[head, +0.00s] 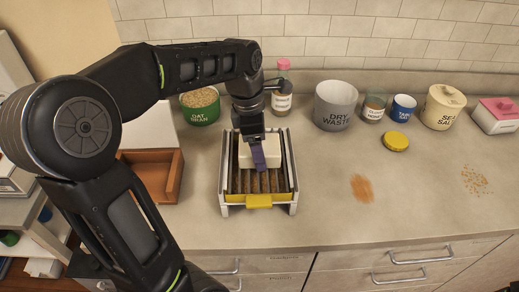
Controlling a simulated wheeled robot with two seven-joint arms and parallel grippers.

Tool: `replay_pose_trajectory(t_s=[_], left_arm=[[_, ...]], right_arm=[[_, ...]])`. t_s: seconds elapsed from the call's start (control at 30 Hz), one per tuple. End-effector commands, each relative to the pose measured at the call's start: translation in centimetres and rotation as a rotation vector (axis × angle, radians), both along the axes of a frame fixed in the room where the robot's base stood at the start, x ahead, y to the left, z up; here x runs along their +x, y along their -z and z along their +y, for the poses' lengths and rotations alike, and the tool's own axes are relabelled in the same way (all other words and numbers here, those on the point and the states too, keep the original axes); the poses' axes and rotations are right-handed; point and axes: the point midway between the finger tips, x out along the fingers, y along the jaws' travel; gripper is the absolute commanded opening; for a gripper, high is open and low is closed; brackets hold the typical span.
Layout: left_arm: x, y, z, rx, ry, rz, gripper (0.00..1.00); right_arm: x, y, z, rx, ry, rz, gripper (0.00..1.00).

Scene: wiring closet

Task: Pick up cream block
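The cream block (273,151) lies toward the back of a slatted metal rack (227,187) with a yellow front tab (258,201). My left arm comes in from the left, and my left gripper (257,158) points down at the block, in front of its middle in the picture. A purple-grey finger overlaps the block's front face. The far finger is hidden, so I cannot tell whether the gripper is closed on the block. The block appears to rest in the rack. My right gripper is not in view.
Behind the rack stand a green oat bran bowl (200,107) and a pink-capped bottle (282,92). To the right are a dry waste bin (335,106), several canisters and a yellow lid (395,141). A brown tray (155,174) sits left. The right counter has an orange smear (362,188) and crumbs (475,181).

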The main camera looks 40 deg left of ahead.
Motion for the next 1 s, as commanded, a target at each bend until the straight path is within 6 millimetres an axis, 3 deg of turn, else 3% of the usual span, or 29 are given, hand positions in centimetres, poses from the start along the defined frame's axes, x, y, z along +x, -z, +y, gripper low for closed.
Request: replay_pose_trajectory(t_s=[0.4, 0.77, 1.0], left_arm=[[0.0, 0.0, 0.0, 0.0, 0.0, 0.0, 0.16], [0.1, -0.8, 0.0, 0.0, 0.001, -0.003, 0.16], [0.2, -4.7, 0.0, 0.0, 0.001, -0.007, 0.16]], right_arm=[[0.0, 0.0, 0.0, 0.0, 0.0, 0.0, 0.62], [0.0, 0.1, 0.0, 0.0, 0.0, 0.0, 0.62], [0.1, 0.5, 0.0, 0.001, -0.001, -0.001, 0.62]])
